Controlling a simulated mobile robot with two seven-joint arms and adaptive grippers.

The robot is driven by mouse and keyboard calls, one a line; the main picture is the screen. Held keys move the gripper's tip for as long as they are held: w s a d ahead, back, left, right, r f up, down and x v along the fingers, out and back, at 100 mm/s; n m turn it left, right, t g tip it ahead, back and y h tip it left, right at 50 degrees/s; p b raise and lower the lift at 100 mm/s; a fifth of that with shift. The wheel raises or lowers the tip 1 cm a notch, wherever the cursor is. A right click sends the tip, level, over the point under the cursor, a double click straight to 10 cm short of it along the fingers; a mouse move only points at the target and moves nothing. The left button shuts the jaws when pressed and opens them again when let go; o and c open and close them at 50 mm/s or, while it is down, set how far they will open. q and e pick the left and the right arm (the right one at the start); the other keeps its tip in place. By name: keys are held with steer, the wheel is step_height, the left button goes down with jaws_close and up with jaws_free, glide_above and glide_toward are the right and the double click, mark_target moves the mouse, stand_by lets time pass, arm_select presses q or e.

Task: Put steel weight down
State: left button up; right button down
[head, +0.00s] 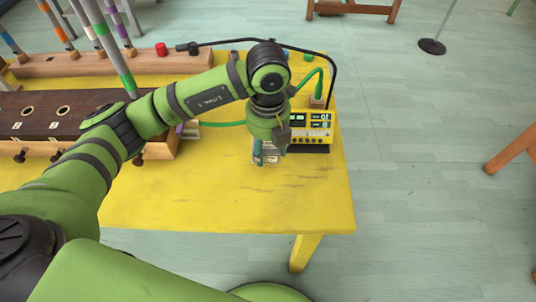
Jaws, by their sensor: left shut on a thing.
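My left gripper (268,152) points down over the right part of the yellow table (220,205), in front of a yellow device. It is shut on a small steel-coloured thing, which I take for the steel weight (268,158). The fingers and wrist hide most of it. It is low, at or just above the tabletop; I cannot tell if it touches. My right gripper is not in view.
A yellow device with a display (318,122) stands close behind the gripper, with green and black cables. A dark wooden block with holes (50,115) lies at the left. The table's front is clear.

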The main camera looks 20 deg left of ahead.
mark_target(268, 157)
arm_select(q)
step_height(268, 157, down, 3)
steer(key=shift+s+f+p, duration=0.1)
steer(key=shift+f+p, duration=0.1)
steer(key=shift+p, duration=0.1)
steer(key=shift+f, duration=0.2)
steer(key=shift+f, duration=0.1)
steer(key=o, duration=1)
steer(key=shift+f, duration=0.1)
steer(key=o, duration=0.4)
steer(key=shift+o, duration=0.2)
